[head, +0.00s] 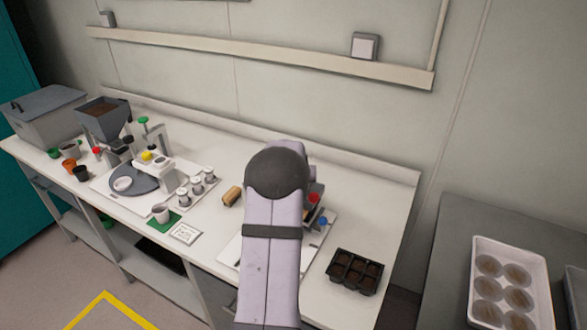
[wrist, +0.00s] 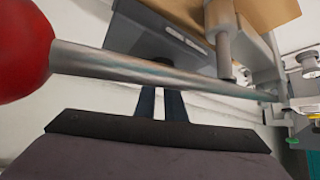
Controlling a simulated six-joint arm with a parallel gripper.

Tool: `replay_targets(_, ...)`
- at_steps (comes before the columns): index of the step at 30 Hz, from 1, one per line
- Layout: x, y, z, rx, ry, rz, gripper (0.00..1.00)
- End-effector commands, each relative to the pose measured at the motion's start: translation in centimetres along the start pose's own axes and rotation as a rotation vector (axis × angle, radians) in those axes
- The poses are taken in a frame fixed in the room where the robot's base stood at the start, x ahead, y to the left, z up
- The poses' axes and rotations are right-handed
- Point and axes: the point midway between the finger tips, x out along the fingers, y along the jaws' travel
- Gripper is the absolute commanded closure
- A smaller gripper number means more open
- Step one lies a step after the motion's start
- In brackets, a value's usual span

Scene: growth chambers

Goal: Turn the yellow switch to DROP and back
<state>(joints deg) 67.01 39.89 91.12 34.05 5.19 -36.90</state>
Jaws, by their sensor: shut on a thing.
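A yellow knob (head: 147,156) shows in the head view on the device with the grey disc, left on the bench; its pointer and any DROP marking are too small to read. My gripper (wrist: 160,95) is far to its right, hidden behind my own arm in the head view. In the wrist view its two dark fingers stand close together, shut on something. Their tips are hidden behind a metal bar (wrist: 150,69) with a red ball end (wrist: 20,48), so what they hold cannot be made out. The red ball also shows in the head view (head: 314,197).
A black seedling tray (head: 354,272) lies right of my arm, near a blue knob (head: 323,221). White-lidded jars (head: 196,185), a cup (head: 161,211) on a green mat and a tan block (head: 231,196) stand to the left. A grey hopper (head: 103,119) rises at the back left.

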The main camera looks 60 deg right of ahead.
Motion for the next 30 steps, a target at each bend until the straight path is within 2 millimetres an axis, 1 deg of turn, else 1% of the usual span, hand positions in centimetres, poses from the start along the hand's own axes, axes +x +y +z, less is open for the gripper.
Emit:
replay_targets(1, -0.69, -0.01, -0.45, 0.012, -0.009, 0.012, 1.00)
replay_targets(3, -0.72, -0.09, -0.51, 0.030, -0.007, 0.029, 1.00)
replay_targets(17, -0.40, -0.64, -0.65, 0.151, 0.013, 0.142, 1.00)
replay_targets(30, -0.13, -0.74, -0.66, 0.296, 0.017, 0.294, 1.00)
